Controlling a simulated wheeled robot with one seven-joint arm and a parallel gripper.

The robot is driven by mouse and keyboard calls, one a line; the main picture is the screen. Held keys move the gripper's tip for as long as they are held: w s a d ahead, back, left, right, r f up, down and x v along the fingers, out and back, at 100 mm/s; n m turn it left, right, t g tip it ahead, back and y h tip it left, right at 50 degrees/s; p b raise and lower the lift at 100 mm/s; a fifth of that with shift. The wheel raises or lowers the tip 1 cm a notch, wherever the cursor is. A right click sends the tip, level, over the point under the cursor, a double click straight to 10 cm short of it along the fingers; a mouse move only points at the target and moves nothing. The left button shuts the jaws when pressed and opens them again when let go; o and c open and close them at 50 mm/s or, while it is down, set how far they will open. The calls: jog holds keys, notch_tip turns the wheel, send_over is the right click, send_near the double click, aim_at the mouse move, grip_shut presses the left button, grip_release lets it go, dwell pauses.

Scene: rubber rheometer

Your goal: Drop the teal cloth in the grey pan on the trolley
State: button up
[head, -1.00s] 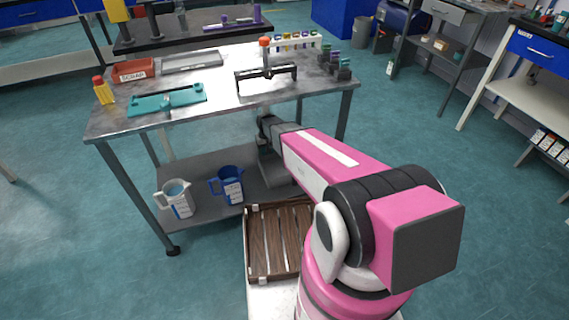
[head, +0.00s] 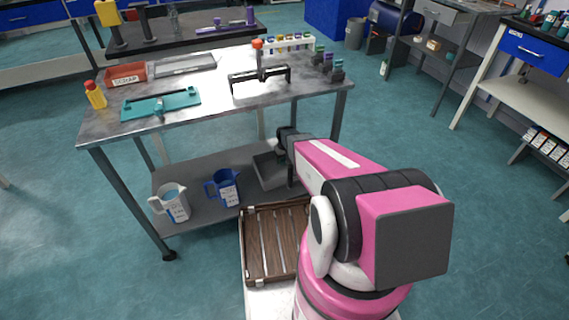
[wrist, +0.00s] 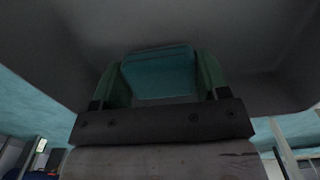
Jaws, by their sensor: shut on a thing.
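The teal cloth (wrist: 158,75) is a folded block between the two green fingers of my gripper (wrist: 163,82) in the wrist view. My gripper is shut on it. The grey pan (head: 269,172) is on the trolley's lower shelf in the head view, beside my wrist. In the wrist view the dark grey inside of the pan (wrist: 265,45) surrounds the fingers and the cloth. I cannot tell whether the cloth touches the pan's floor. In the head view my wrist and arm hide the fingers and the cloth.
The trolley (head: 115,127) has a metal top above the lower shelf. A blue jug (head: 222,188) and a clear jug (head: 172,203) stand left of the pan. A slatted wooden crate (head: 272,215) is in front.

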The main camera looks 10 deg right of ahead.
jog(key=shift+f, duration=1.3)
jog(key=shift+f, duration=0.2)
jog(key=o, duration=0.9)
notch_tip(320, 180, up, 12)
jog(key=shift+r, duration=0.25)
